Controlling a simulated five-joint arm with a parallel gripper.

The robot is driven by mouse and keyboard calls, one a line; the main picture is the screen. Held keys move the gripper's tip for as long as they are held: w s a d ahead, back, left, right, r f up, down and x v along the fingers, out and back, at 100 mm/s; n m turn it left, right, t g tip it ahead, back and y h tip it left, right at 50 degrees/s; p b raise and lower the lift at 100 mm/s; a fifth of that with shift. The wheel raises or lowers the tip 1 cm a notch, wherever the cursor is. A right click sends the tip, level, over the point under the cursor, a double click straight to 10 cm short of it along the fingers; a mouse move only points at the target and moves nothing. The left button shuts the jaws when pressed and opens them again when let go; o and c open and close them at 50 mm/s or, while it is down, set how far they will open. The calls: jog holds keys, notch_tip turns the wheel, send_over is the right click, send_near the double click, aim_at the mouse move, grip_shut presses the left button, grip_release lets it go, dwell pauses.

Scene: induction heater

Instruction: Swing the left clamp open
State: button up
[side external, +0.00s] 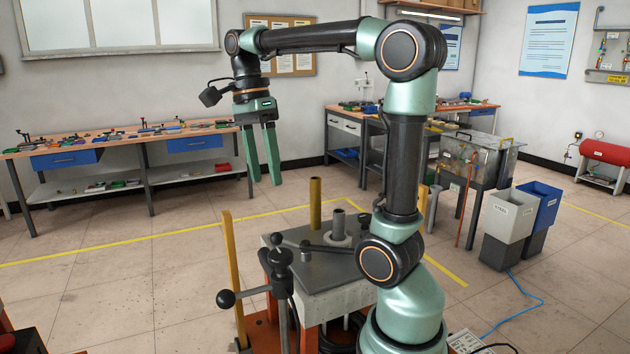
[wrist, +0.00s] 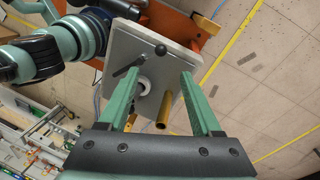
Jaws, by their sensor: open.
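A black clamp (side external: 281,262) with ball-ended handles stands at the left front of the grey heater table (side external: 318,277). Its arm reaches right over the tabletop toward a short grey tube in a white ring (side external: 338,230). In the wrist view the clamp (wrist: 130,66) lies across the plate, its arm end by the white ring (wrist: 144,87). My gripper (side external: 265,183) hangs above and behind the table, apart from the clamp. Its two green fingers are spread and empty, also in the wrist view (wrist: 159,74). A second clamp cannot be made out; my arm hides part of the table's right side.
A tall brass tube (side external: 315,203) stands at the back of the tabletop, between my fingers in the wrist view (wrist: 163,112). A yellow post (side external: 233,275) rises left of the clamp. Workbenches (side external: 120,140) line the walls.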

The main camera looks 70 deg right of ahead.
aim_at(276, 233)
jog(key=f, duration=0.4)
jog(key=s+f, duration=0.1)
jog(key=f, duration=0.3)
jog(key=s+a+f, duration=0.1)
jog(key=f, duration=0.3)
jog(key=shift+d+r, duration=0.1)
grip_shut()
